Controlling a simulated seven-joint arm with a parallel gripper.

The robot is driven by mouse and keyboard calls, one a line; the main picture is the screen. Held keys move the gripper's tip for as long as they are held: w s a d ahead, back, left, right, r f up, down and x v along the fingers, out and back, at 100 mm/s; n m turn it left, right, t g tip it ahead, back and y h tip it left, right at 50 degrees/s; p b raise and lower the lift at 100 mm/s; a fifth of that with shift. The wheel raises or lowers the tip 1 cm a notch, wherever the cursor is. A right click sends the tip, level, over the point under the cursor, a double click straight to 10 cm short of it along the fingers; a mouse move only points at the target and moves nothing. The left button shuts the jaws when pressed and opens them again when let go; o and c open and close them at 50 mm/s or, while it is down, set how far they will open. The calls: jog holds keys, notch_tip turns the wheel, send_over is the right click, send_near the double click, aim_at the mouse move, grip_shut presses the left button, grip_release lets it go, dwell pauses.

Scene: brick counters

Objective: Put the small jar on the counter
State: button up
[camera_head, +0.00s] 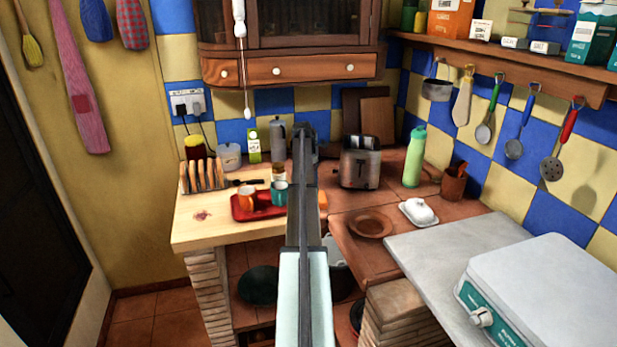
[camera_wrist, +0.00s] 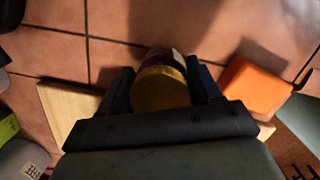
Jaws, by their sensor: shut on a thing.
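The small jar (camera_wrist: 160,92) shows in the wrist view with its round yellow lid toward the camera and a dark reddish body beyond it. My gripper (camera_wrist: 162,80) is shut on the jar, with one dark finger on each side. In the head view my arm stretches away over the middle of the scene, and its far end (camera_head: 303,140) is near the back of the counter. The held jar cannot be made out there, behind my arm. The counter (camera_head: 205,225) has a pale wooden top on the left and reddish tiles farther right.
A red tray (camera_head: 245,214) with cups, a toast rack (camera_head: 202,176) and a green carton (camera_head: 253,146) stand left of my arm. A toaster (camera_head: 360,162), a brown plate (camera_head: 371,225) and a butter dish (camera_head: 418,211) are to its right.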

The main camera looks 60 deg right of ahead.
jog(key=o, duration=1.3)
jog(key=shift+r, duration=0.1)
jog(key=r, duration=0.4)
jog(key=a+r, duration=0.1)
jog(key=r, duration=0.7)
jog(key=shift+w+a, duration=0.3)
jog(key=shift+w, duration=0.05)
